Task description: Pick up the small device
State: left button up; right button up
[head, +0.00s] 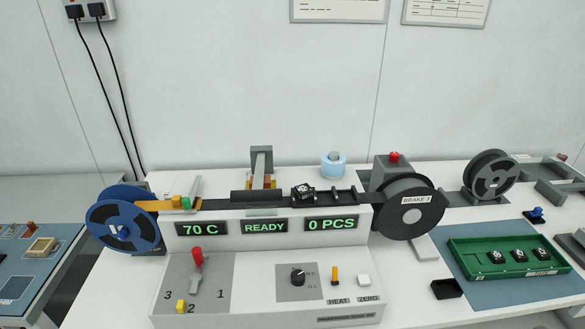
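Several small black devices with white markings are in view. One small device (303,191) sits on the dark track of the taping machine, right of the black block. Others lie in a row in the green tray (462,260) on the blue mat at the right; one of these tray devices (497,257) is at the row's left end. The frame does not show which one the task means. Neither of my grippers shows in the head view.
The machine (265,270) fills the middle, with a blue reel (122,226) at left and a dark reel (408,207) marked BRAKE 3 at right. Its displays read 70 C, READY and 0 PCS.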

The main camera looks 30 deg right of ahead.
aim_at(303, 191)
jog(key=l+z, duration=0.15)
jog(key=z, duration=0.3)
jog(key=i+l+z, duration=0.1)
jog(key=z, duration=0.3)
jog(key=l+u, duration=0.2)
jog(key=k+l, duration=0.05)
